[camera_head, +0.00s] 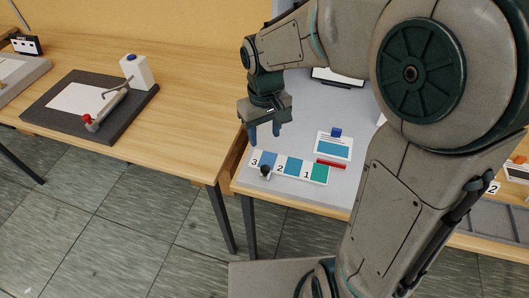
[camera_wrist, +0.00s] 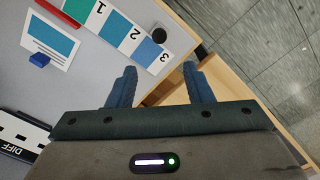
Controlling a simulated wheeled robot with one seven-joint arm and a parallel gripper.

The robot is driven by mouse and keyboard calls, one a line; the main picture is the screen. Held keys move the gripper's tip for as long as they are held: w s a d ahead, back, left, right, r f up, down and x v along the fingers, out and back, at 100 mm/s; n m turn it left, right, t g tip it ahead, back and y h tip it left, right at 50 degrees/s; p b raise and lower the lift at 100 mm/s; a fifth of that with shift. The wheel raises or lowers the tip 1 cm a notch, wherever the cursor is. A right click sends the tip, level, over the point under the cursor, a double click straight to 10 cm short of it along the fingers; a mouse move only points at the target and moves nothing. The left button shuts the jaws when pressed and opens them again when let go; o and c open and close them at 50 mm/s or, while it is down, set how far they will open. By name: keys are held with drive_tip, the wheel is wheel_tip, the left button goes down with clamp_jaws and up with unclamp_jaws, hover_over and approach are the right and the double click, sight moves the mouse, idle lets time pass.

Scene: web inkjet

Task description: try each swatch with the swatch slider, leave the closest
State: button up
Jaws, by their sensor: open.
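The swatch strip (camera_head: 291,168) lies on a grey table, with blue, blue and green patches beside the numbers 3, 2 and 1. It also shows in the wrist view (camera_wrist: 132,36). The swatch slider, seemingly the dark knob (camera_head: 265,170), stands at the number 3 end; the wrist view shows it as a round black top (camera_wrist: 159,35). A white card with a teal-blue patch and a blue block (camera_head: 336,132) lies behind the strip. My gripper (camera_head: 264,142) is open and empty, above and behind the number 3 end, apart from the knob.
A red bar (camera_head: 331,164) lies between card and strip. A device marked DIFF (camera_wrist: 22,137) is at the lower left of the wrist view. A wooden table (camera_head: 170,125) with a dark cutting board (camera_head: 50,118) stands left.

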sight(266, 168)
wheel_tip(266, 168, down, 13)
drive_tip(key=shift+f+p, duration=0.1)
drive_tip(key=shift+p, duration=0.2)
clamp_jaws()
drive_tip(key=shift+s+d, duration=0.1)
